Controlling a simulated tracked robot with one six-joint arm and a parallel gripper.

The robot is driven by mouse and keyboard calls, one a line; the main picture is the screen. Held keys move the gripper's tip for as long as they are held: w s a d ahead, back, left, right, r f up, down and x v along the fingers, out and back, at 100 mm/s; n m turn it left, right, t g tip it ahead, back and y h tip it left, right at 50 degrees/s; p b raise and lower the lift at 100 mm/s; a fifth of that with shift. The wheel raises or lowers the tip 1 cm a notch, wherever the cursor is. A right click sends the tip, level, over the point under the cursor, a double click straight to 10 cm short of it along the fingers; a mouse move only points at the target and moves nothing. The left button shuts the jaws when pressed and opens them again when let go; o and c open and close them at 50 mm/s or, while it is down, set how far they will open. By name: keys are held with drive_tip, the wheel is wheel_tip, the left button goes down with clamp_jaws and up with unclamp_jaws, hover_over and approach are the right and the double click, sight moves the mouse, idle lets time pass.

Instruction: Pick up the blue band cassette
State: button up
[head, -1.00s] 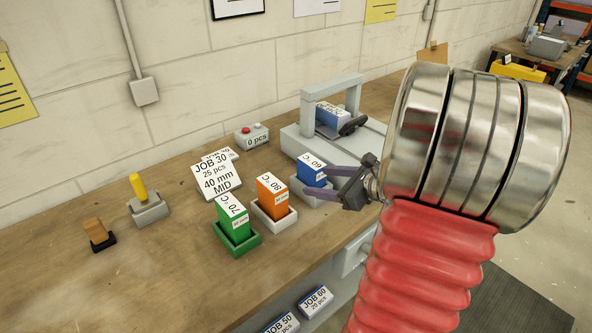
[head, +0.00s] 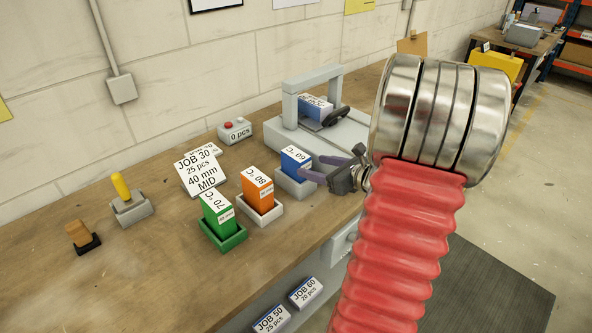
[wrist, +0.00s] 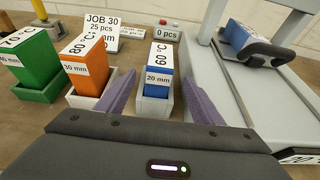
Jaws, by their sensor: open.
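The blue band cassette (head: 296,160) has a white top marked 60 °C and stands upright in a grey holder (head: 293,185) at the right end of a row of three. In the wrist view the cassette (wrist: 159,78) carries a 20 mm label, and its holder (wrist: 152,107) shows below it. My gripper (head: 312,167) is open and empty, just to the right of the cassette in the head view. In the wrist view its purple fingers (wrist: 160,96) lie on either side of the holder, with the cassette between them and farther ahead. I cannot tell whether they touch it.
An orange cassette (head: 257,187) and a green cassette (head: 217,215) stand beside it in their own holders. Behind is a grey machine (head: 270,130) with another blue block (head: 314,107) in it. A job card (head: 203,172) stands behind the row. The bench front is clear.

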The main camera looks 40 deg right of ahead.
sight(307, 164)
drive_tip(key=shift+x, duration=2.1)
drive_tip(key=shift+x, duration=2.6)
drive_tip(key=c, duration=1.4)
